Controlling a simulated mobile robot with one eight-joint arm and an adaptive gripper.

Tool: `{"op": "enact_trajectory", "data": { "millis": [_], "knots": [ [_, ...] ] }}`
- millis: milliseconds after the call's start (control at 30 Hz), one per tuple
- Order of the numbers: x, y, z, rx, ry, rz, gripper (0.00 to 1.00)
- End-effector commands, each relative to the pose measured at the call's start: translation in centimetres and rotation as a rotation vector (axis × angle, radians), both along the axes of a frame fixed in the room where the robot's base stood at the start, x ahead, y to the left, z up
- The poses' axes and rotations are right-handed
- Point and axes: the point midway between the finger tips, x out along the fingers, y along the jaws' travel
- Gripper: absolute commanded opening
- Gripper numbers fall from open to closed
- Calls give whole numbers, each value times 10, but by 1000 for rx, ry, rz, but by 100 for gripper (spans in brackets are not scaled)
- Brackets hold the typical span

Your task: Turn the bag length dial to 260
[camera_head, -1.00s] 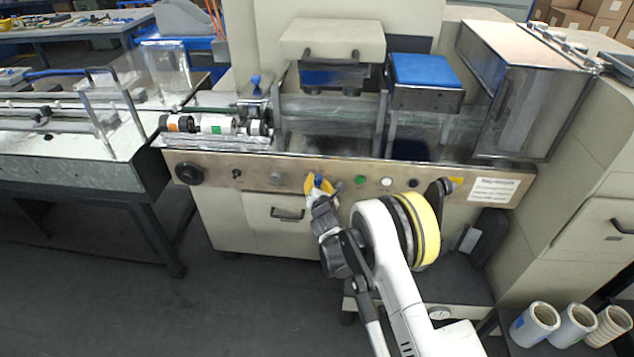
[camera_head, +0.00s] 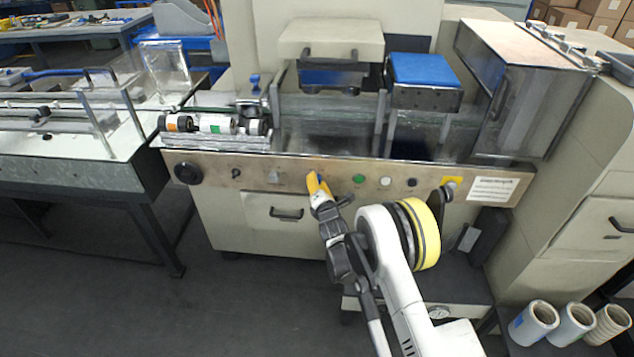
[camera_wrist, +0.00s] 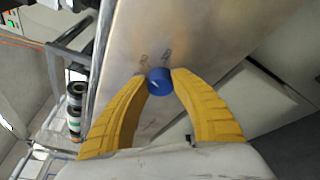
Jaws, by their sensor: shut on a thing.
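The bag length dial (camera_wrist: 160,80) is a small round blue knob with a white mark, on the brushed metal front panel. In the wrist view my gripper (camera_wrist: 159,77) has its two yellow fingers on opposite sides of the blue dial, shut on it. In the head view my gripper (camera_head: 318,184) reaches up to the panel, and its fingers and wrist largely hide the dial.
The panel (camera_head: 225,165) also carries a black knob (camera_head: 188,173) at left, a green button (camera_head: 358,179), a white button (camera_head: 386,181) and a black button (camera_head: 412,182) to the right of my gripper. A drawer handle (camera_head: 287,214) is below.

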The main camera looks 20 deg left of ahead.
Motion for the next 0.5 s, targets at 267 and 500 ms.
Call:
{"op": "enact_trajectory", "data": {
  "millis": [267, 500],
  "knots": [
    [1, -1, 0, -2, 1, -1, 54],
    [0, 0, 0, -2, 0, 0, 54]
  ]
}}
